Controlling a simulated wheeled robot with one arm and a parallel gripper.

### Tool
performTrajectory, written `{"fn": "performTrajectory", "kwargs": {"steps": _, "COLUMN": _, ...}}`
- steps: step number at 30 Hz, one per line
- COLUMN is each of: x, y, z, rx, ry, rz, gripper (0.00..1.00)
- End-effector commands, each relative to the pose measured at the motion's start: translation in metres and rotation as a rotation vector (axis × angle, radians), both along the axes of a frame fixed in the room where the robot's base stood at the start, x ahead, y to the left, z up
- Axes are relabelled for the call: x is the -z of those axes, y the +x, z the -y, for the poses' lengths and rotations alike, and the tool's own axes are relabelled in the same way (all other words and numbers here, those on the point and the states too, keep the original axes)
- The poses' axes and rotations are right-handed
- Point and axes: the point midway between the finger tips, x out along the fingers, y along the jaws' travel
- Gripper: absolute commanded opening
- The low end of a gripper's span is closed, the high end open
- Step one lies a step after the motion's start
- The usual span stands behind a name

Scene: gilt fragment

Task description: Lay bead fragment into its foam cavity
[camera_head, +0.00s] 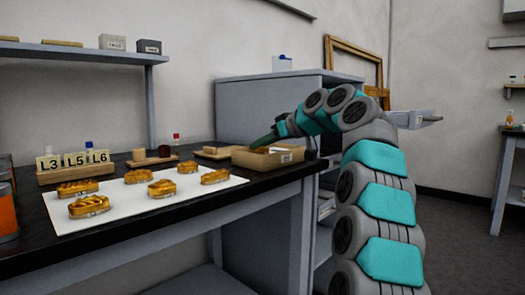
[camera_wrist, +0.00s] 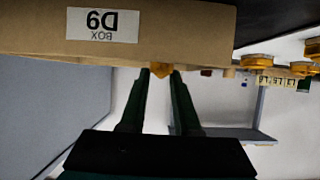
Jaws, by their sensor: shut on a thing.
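My gripper (camera_wrist: 160,76) is shut on a gold fragment (camera_wrist: 160,69), a small part of which shows between the dark green fingertips in the wrist view. The foam box (camera_wrist: 200,35), a tan box labelled "BOX D9", fills the top of that upside-down view, and the fragment shows right at its rim. In the head view the box (camera_head: 268,158) sits at the right end of the black bench, and my gripper (camera_head: 264,141) points down at its left part from above. The fragment is hidden there. The foam cavities inside the box cannot be made out.
Several gilt fragments (camera_head: 160,188) lie on a white sheet (camera_head: 130,207) on the bench (camera_head: 240,202). Behind are lettered blocks on a wooden holder (camera_head: 75,173), a small tray with a red-capped bottle (camera_head: 152,161) and a flat tan item (camera_head: 218,152). A grey cabinet (camera_head: 240,105) stands behind the box.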

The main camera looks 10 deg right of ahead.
Motion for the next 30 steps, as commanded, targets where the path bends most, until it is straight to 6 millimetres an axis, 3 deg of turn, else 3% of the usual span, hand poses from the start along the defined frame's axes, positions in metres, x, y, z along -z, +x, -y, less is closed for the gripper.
{"fn": "performTrajectory", "kwargs": {"steps": 19, "x": 0.015, "y": -0.001, "z": 0.000, "rx": 0.001, "ry": 0.000, "rz": 0.004, "gripper": 0.00}}
{"fn": "performTrajectory", "kwargs": {"steps": 20, "x": 0.013, "y": -0.001, "z": 0.000, "rx": 0.002, "ry": -0.001, "rz": 0.004, "gripper": 0.34}}
{"fn": "performTrajectory", "kwargs": {"steps": 27, "x": 0.013, "y": -0.001, "z": 0.000, "rx": 0.001, "ry": -0.001, "rz": 0.003, "gripper": 0.61}}
{"fn": "performTrajectory", "kwargs": {"steps": 30, "x": 0.013, "y": -0.001, "z": 0.000, "rx": 0.001, "ry": -0.001, "rz": 0.003, "gripper": 0.61}}
